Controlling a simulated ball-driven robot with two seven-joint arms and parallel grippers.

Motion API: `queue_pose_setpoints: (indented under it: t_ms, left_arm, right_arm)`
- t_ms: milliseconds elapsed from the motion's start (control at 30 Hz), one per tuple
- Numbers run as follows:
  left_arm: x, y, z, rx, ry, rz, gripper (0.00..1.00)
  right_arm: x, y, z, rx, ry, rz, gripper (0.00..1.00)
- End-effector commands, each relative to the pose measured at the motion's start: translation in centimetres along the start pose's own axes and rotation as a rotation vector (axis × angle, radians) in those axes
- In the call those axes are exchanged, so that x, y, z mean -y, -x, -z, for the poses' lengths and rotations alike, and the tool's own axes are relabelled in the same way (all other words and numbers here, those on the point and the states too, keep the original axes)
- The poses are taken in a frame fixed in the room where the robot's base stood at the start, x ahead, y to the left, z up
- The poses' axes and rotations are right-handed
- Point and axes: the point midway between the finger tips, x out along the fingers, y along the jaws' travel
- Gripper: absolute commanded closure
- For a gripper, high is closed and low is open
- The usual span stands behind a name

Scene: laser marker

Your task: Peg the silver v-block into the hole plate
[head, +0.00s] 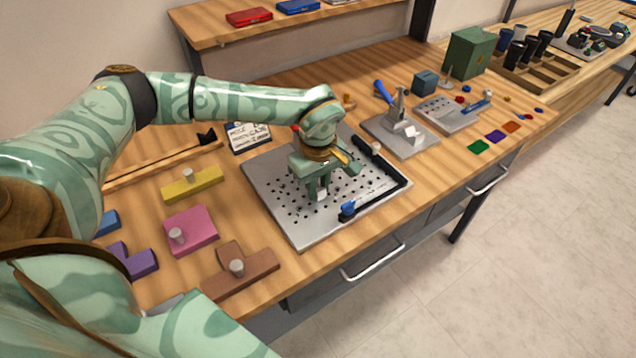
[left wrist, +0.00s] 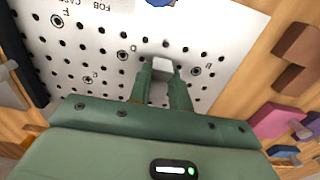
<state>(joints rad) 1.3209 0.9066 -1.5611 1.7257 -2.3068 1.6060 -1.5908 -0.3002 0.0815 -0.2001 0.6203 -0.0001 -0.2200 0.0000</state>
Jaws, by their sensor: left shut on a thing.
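The hole plate (head: 303,234) is a grey metal sheet with rows of dark holes, lying on the wooden bench. It also fills the upper part of the left wrist view (left wrist: 222,28), where some holes are ringed and lettered. My left gripper (head: 319,188) points down over the middle of the plate. Its green fingers are shut on the silver v-block (left wrist: 162,64), a small pale block at the fingertips; its end shows in the head view (head: 322,196). I cannot tell whether the block touches the plate, and its underside is hidden. My right gripper is not in view.
A black bar (head: 378,160) and a blue-ended clamp piece (head: 348,210) lie along the plate's right and front edges. Yellow (head: 193,184), pink (head: 190,230) and brown (head: 240,272) blocks with pegs stand to the left. A grey fixture with a blue handle (head: 400,130) stands behind right.

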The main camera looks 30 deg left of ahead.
Motion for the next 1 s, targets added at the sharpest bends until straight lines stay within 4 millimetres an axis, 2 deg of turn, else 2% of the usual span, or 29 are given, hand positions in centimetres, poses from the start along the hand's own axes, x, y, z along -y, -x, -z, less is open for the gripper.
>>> queue_pose_setpoints:
  t_ms: [400, 433, 500, 533, 833, 1000]
  left_arm:
    - [0.0, -0.7, 0.0, 0.000, 0.000, 0.001, 1.00]
    - [0.0, -0.7, 0.0, 0.000, 0.000, 0.001, 0.78]
    - [0.0, -0.6, 0.0, 0.000, 0.000, 0.000, 0.58]
    - [0.0, -0.6, 0.0, 0.000, 0.000, 0.000, 0.55]
    - [0.0, -0.4, 0.0, 0.000, 0.000, -0.001, 0.55]
    - [-0.1, 2.1, 0.1, -0.002, 0.001, -0.004, 0.55]
  right_arm:
    - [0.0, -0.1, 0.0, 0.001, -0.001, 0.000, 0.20]
    - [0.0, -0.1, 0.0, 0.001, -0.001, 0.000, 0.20]
    - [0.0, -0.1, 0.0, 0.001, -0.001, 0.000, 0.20]
    - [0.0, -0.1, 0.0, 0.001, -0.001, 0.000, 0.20]
    - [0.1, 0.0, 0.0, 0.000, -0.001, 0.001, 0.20]
    - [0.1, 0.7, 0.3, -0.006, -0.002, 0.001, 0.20]
